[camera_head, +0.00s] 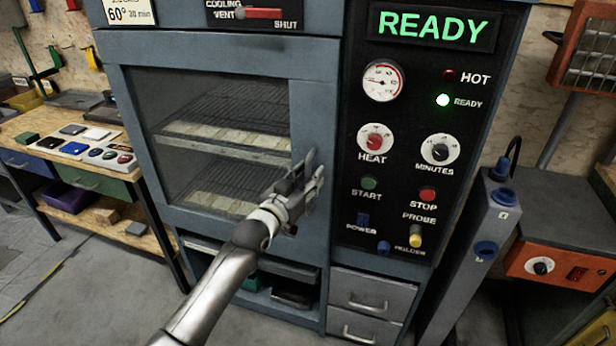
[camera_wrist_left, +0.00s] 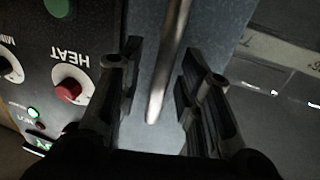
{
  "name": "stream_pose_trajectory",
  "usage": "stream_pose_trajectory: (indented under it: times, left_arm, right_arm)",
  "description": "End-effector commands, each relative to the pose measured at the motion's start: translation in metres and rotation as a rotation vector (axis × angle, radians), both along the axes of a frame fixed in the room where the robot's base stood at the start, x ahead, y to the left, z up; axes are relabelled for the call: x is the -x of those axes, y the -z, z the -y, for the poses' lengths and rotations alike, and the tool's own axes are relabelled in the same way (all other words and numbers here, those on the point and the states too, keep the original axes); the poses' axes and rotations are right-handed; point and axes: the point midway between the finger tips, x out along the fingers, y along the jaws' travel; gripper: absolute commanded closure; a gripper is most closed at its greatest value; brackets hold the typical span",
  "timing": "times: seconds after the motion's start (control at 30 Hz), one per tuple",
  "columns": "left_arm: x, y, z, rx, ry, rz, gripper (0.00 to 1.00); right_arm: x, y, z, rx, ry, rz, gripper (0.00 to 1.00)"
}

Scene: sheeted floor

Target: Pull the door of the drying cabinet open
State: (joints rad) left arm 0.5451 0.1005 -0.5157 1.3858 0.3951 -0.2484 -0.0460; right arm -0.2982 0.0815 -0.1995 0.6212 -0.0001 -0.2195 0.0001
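The drying cabinet's door (camera_head: 220,53) is blue-grey with a glass window, and it looks shut. Wire racks show behind the glass. My left gripper (camera_head: 308,180) is at the right side of the door, in front of its frame. In the left wrist view a round metal bar handle (camera_wrist_left: 168,65) runs between the two spread fingers of my left gripper (camera_wrist_left: 158,75). Space shows between the bar and each finger. In the head view the gripper mostly hides the handle. My right gripper is not in view.
The control panel (camera_head: 402,200) with knobs and buttons is just right of the door. A red vent lever (camera_head: 262,13) is above it. Drawers (camera_head: 372,292) are below. A workbench (camera_head: 135,165) stands left, and a grey post (camera_head: 470,260) stands right. Floor (camera_head: 90,285) is clear at front left.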

Motion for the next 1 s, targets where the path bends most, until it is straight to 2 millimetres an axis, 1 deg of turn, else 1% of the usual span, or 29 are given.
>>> stream_pose_trajectory:
  times: [0.17, 0.2, 0.4, 0.47, 0.83, 1.0]
  left_arm:
    - [0.000, 0.000, 0.000, 0.000, 0.000, 0.000, 0.67]
    - [0.000, 0.000, 0.000, 0.000, 0.000, 0.000, 0.68]
    - [0.000, 0.000, 0.000, 0.000, 0.000, 0.000, 0.94]
    - [0.000, 0.000, 0.000, 0.000, 0.000, 0.000, 1.00]
    - [0.001, 0.000, 0.000, 0.000, 0.002, 0.000, 1.00]
    - [0.010, -0.001, -0.002, -0.004, 0.020, 0.001, 1.00]
  right_arm:
    - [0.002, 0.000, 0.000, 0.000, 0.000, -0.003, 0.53]
    - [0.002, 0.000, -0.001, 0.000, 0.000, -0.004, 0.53]
    - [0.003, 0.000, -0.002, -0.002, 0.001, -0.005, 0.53]
    - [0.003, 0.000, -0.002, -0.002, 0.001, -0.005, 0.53]
    - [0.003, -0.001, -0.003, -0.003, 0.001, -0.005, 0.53]
    - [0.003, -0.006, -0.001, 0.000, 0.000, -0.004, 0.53]
